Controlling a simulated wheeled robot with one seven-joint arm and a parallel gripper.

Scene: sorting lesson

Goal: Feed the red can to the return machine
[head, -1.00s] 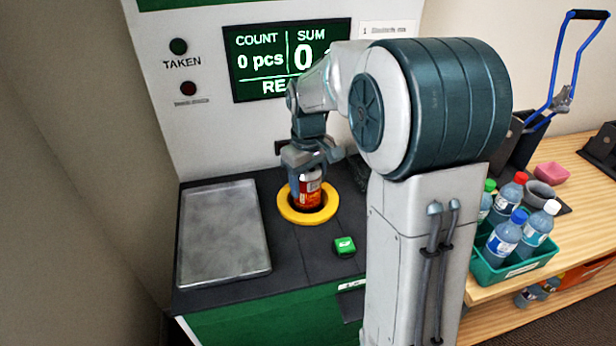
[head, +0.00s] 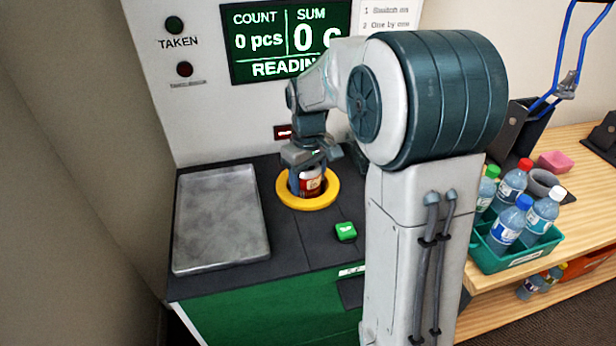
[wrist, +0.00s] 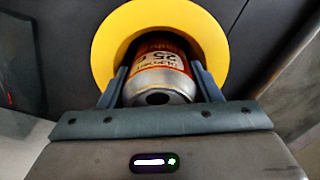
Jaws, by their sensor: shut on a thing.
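The red can (head: 312,181) stands upright within the yellow ring (head: 291,203) of the return machine's opening, its lower part hidden inside. My gripper (head: 308,176) is above the ring and shut on the can. In the wrist view the can (wrist: 161,78) shows its silver end and a label between the two fingers of my gripper (wrist: 162,88), with the yellow ring (wrist: 110,35) around it. The return machine's screen (head: 250,45) reads "0 pcs" and a partly hidden "READING".
A grey metal tray (head: 220,220) lies left of the ring, and a green button (head: 346,231) is in front of it.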

